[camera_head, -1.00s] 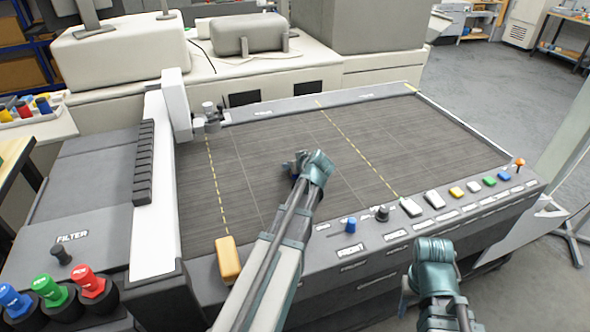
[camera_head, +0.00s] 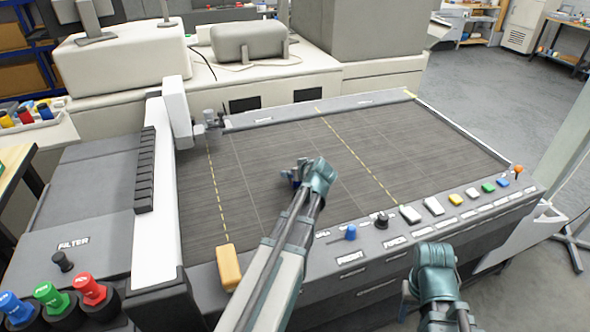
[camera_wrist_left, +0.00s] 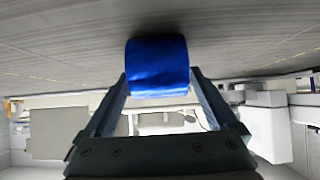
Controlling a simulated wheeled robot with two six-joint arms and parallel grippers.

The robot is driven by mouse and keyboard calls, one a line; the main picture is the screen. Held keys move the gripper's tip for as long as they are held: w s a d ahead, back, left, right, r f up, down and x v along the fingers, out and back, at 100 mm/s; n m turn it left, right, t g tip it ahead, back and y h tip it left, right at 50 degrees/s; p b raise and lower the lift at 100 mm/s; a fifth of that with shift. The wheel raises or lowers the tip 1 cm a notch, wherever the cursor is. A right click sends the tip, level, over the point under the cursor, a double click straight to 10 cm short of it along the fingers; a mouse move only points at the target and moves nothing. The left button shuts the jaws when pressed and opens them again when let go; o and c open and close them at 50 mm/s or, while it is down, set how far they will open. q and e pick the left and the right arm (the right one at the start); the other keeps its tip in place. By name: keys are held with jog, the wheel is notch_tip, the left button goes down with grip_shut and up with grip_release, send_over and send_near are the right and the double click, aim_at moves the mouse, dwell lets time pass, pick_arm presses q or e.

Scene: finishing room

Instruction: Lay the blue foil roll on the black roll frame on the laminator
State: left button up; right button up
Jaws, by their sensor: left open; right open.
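The blue foil roll (camera_wrist_left: 157,67) fills the gap between my left gripper's fingers (camera_wrist_left: 160,84) in the left wrist view. The fingers are apart on either side of it; whether they touch it I cannot tell. In the head view my left gripper (camera_head: 294,174) is low over the laminator's dark bed (camera_head: 390,140), and only a dark blue bit shows by its fingers. My right gripper (camera_head: 436,265) hangs before the laminator's front panel, apart from the bed and empty; its fingertips are hard to make out. I cannot clearly pick out the black roll frame.
A yellow block (camera_head: 228,268) sits at the bed's front left corner. Knobs and coloured buttons line the front panel (camera_head: 375,255). Red, green and blue capped pieces stand in black holders at lower left. A white upright (camera_head: 158,210) borders the bed's left; its right half is clear.

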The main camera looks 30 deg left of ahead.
pick_arm(q)
jog(key=p+v, duration=0.5)
jog(key=v, duration=0.5)
jog(key=shift+s+r, duration=0.2)
jog(key=shift+d, duration=0.15)
